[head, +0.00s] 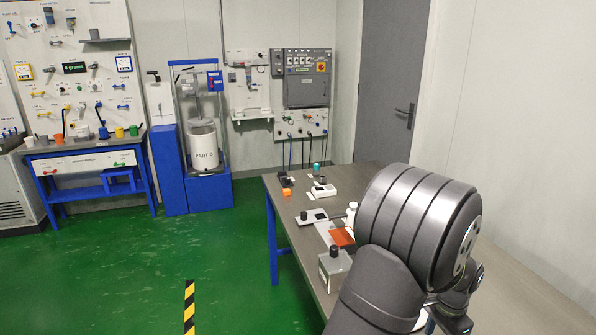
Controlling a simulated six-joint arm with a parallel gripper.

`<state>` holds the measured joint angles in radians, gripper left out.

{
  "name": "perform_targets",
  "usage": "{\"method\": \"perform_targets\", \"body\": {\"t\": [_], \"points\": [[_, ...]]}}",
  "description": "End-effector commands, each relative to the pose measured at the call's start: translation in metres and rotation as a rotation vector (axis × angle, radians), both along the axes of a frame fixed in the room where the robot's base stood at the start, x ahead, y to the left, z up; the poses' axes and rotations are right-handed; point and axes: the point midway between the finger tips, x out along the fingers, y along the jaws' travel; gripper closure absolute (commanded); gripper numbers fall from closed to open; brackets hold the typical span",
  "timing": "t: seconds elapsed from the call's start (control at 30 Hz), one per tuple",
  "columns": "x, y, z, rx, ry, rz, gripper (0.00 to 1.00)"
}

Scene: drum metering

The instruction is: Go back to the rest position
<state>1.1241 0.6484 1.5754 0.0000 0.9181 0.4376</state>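My arm, dark grey with a large ribbed joint, fills the lower right of the head view, over the workbench (283,218). My gripper cannot be made out; the arm's own links or the frame edge hide it. No object can be seen held. The arm covers much of the bench's right side.
The bench holds an orange block (287,192), a white device (322,191), a grey box with a black knob (334,268) and a reddish-brown plate (341,236). Green floor is open at left.

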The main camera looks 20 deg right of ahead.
Motion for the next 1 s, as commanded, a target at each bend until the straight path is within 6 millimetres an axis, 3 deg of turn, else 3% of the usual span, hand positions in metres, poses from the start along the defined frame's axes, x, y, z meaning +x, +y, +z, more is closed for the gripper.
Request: {"method": "perform_targets", "body": {"t": [0.1, 0.3, 0.6, 0.67, 0.9, 1.0], "points": [[0.015, 0.000, -0.010, 0.000, 0.000, 0.002, 0.56], [0.014, 0.000, -0.025, 0.000, 0.000, -0.001, 0.56], [0.014, -0.001, -0.027, -0.001, 0.000, -0.001, 0.56], [0.014, -0.001, -0.027, -0.001, 0.000, -0.001, 0.48], [0.014, 0.000, -0.027, -0.001, 0.000, 0.000, 0.01], [0.016, 0.000, -0.024, -0.008, -0.002, 0.027, 0.00]]}}
